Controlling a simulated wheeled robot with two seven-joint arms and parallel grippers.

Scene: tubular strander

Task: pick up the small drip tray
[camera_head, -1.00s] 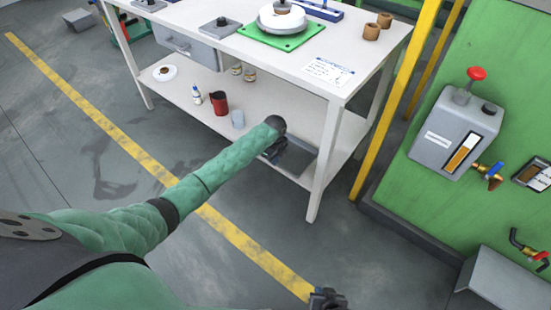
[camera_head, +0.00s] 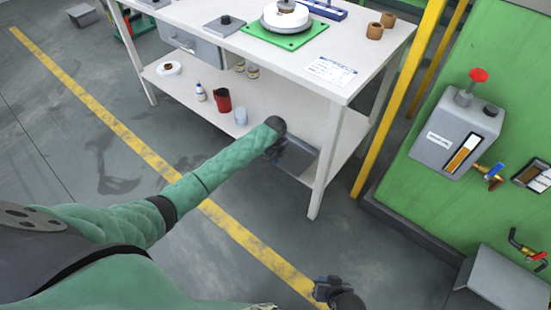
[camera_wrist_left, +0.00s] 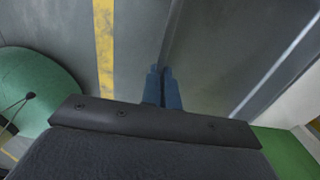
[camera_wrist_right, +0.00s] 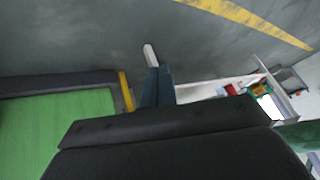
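The small drip tray (camera_head: 303,160) is a shallow grey tray at the front right of the bench's lower shelf. My left gripper (camera_head: 272,153) is at its left end, and my arm hides part of the tray. In the left wrist view, the left fingers (camera_wrist_left: 161,75) are close together, with the edge of the grey tray (camera_wrist_left: 215,75) running down to their tips; they look shut on that rim. My right gripper (camera_head: 328,288) is over the floor at the bottom, away from the tray.
The white bench (camera_head: 345,125) has its front leg right of the tray. A red cup (camera_head: 222,100), a blue-grey cup (camera_head: 241,117) and a white bottle (camera_head: 200,92) stand on the lower shelf. A yellow post (camera_head: 398,95) and green panel (camera_head: 430,195) are at right.

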